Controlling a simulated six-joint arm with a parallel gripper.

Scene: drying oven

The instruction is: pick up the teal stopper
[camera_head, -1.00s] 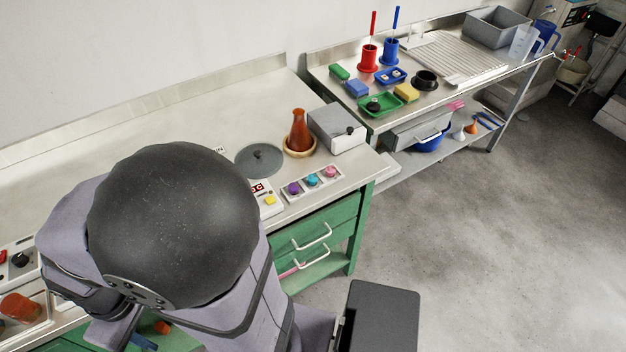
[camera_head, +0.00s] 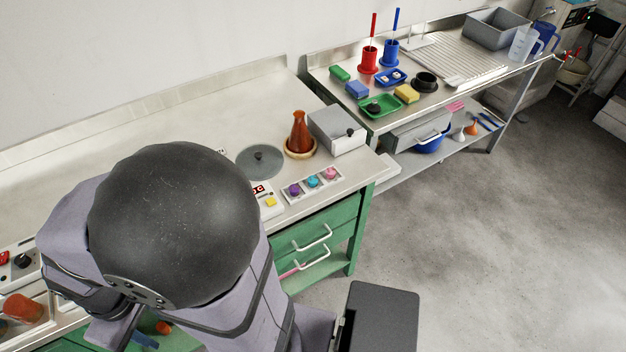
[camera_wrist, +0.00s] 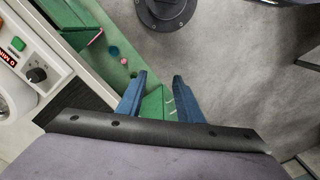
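The teal stopper (camera_head: 313,181) sits in a small pale rack (camera_head: 301,194) near the bench's front edge in the head view. It stands between a purple stopper (camera_head: 294,189) and a pink stopper (camera_head: 331,173). My gripper (camera_wrist: 159,77) shows in the wrist view, with its two blue fingers apart and nothing between them. It points down past the bench front toward the floor, away from the rack. The rack does not show in the wrist view. My arm hides much of the bench's left part in the head view.
Green drawers (camera_head: 313,236) lie below. A second bench (camera_head: 455,65) holds coloured items.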

